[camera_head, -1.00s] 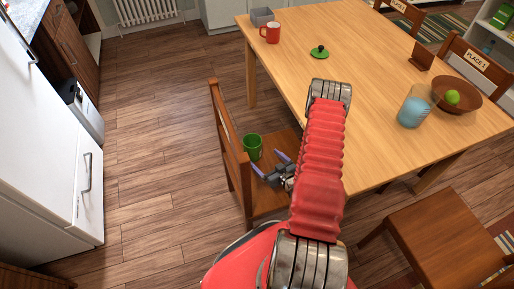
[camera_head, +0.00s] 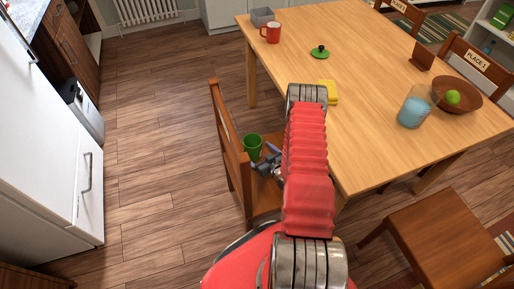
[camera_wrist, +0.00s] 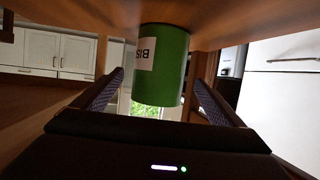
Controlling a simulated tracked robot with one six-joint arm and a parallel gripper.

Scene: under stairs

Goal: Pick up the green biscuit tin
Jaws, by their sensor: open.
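The green biscuit tin (camera_head: 252,146) stands without a lid on the seat of a wooden chair (camera_head: 233,160). In the wrist view the tin (camera_wrist: 163,62) appears inverted, with part of a white label reading "BIS". My gripper (camera_head: 268,160) is close beside the tin at seat height, partly hidden by my arm. In the wrist view its two fingers (camera_wrist: 158,84) are spread, one on each side of the tin, with gaps to it. A green lid with a dark knob (camera_head: 320,52) lies on the table (camera_head: 374,100).
The chair back and table edge flank the tin.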

